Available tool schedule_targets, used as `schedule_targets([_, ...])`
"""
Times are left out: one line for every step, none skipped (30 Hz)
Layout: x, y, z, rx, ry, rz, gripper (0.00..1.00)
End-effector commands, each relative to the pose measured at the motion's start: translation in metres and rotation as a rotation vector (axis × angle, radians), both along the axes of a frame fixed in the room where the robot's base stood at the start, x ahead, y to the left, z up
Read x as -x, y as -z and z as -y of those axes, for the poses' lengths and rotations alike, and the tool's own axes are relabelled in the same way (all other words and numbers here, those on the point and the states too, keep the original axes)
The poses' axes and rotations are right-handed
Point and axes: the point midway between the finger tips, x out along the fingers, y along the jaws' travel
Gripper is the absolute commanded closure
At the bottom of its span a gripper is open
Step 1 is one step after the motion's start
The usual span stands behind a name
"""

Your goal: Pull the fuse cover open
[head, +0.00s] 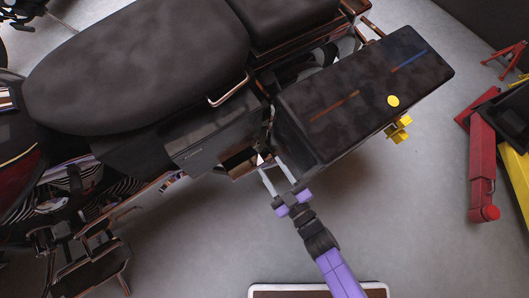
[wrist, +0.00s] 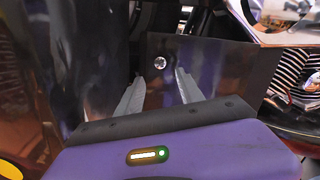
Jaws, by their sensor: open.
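A dark, glossy flat panel (wrist: 225,68), which looks like the fuse cover, faces my gripper in the wrist view. A small round silver knob or screw head (wrist: 160,63) sits on its left part. In the head view the panel (head: 240,162) shows low on the motorcycle's side, left of the black saddlebag. My gripper (head: 271,167) is open and reaches up to it from below. In the wrist view the two grey fingers of my gripper (wrist: 159,77) stand apart, with the knob appearing between and just beyond their tips. I cannot tell whether they touch the panel.
The black saddlebag (head: 365,90) stands close on the right of my gripper. The seat (head: 140,65) and a chrome handle (head: 228,91) lie above. Chrome engine parts (wrist: 300,70) are at the right in the wrist view. Red lift parts (head: 482,165) stand far right. The floor below is mostly clear.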

Motion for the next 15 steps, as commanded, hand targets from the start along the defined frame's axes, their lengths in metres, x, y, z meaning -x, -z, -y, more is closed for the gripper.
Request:
schedule_targets([-0.004,0.003,-0.005,-0.001,-0.005,0.003,0.56])
schedule_targets([-0.006,0.003,-0.006,-0.001,-0.007,0.003,0.56])
schedule_targets([-0.009,0.003,-0.009,0.0,-0.009,0.004,0.56])
schedule_targets([-0.012,0.003,-0.011,-0.001,-0.009,0.005,0.56])
schedule_targets([-0.015,0.002,-0.013,-0.001,-0.008,0.005,0.56])
schedule_targets([-0.02,0.002,-0.016,-0.002,-0.008,0.005,0.56])
schedule_targets([-0.024,0.002,-0.018,-0.002,-0.008,0.005,0.56])
schedule_targets([-0.028,0.002,-0.021,-0.002,-0.007,0.005,0.56])
schedule_targets([-0.034,0.002,-0.024,-0.001,-0.007,0.004,0.56])
schedule_targets([-0.038,0.002,-0.026,-0.002,-0.006,0.004,0.56])
schedule_targets([-0.042,0.002,-0.028,-0.003,-0.006,0.005,0.56])
schedule_targets([-0.047,0.002,-0.032,-0.003,-0.006,0.005,0.56])
schedule_targets([-0.05,0.002,-0.034,-0.002,-0.006,0.004,0.56])
schedule_targets([-0.053,0.003,-0.036,-0.001,-0.007,0.004,0.56])
schedule_targets([-0.057,0.002,-0.038,-0.001,-0.007,0.004,0.56])
